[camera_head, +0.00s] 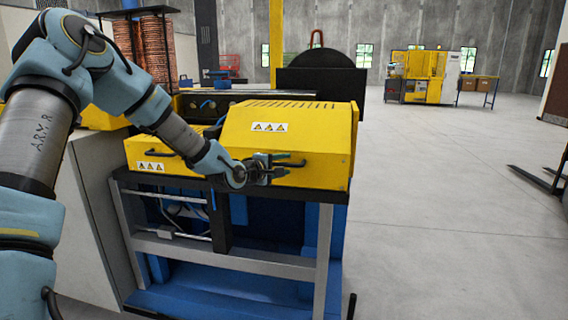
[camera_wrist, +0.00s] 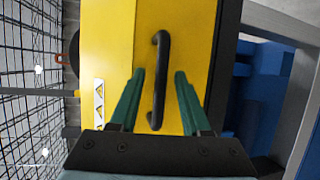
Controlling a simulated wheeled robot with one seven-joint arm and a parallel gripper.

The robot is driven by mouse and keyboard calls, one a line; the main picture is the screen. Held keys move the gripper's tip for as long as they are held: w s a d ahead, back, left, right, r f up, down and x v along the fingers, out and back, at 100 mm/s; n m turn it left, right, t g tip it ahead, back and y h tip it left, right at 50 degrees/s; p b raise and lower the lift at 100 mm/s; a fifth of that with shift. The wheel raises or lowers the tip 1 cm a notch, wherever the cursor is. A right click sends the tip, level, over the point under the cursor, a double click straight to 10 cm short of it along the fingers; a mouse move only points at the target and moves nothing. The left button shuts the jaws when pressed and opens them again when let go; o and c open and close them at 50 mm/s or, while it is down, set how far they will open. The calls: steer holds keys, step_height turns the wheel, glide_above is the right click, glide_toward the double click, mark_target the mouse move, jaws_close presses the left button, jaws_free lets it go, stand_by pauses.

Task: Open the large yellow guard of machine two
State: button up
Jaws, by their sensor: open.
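The large yellow guard (camera_head: 300,128) is down on the right part of the machine in the head view, with a warning label and slots along its top. Its black bar handle (camera_head: 292,163) is on the front face, low down. In the wrist view the yellow guard (camera_wrist: 190,40) fills the middle, and the black handle (camera_wrist: 161,75) runs up the picture between the fingers. My gripper (camera_head: 275,167) is at the handle, and its green fingers (camera_wrist: 158,78) stand open on either side of it. Whether a finger touches the handle I cannot tell.
A smaller yellow guard (camera_head: 160,155) with its own black handle is left of the large one. The machine's metal frame (camera_head: 230,255) and blue base lie below. Open grey floor (camera_head: 450,200) is to the right, with dark forks at the right edge.

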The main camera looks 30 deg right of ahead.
steer(key=shift+d, duration=0.2)
jaws_close()
stand_by(0.3)
stand_by(1.1)
